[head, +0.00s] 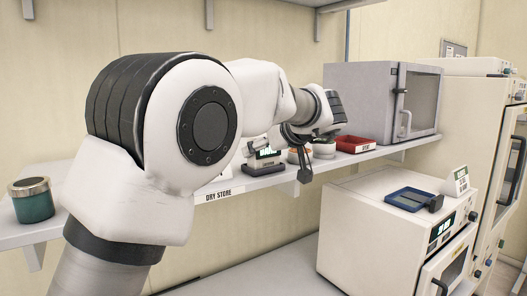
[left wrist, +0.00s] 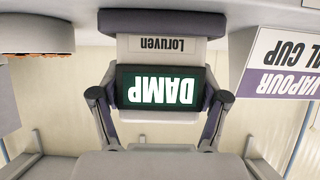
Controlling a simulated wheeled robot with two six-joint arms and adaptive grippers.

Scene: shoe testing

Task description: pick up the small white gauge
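A small gauge with a dark screen and lit letters reading DAMP (left wrist: 160,88) faces me in the left wrist view, upside down. Its pale body shows beside the screen. In the head view the gauge (head: 267,152) stands on the dark base on the shelf, with a lit green display. My left gripper (left wrist: 158,98) is open, with one finger on each side of the gauge; I cannot tell whether the pads touch it. In the head view the arm partly hides this area. My right gripper is not in view.
The shelf (head: 225,190) carries a green jar (head: 33,202), small cups, a red tray (head: 355,144) and a grey cabinet (head: 362,95). A purple-and-white sign (left wrist: 285,65) is close by in the wrist view. A blue tray (head: 408,199) lies on the white oven lower right.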

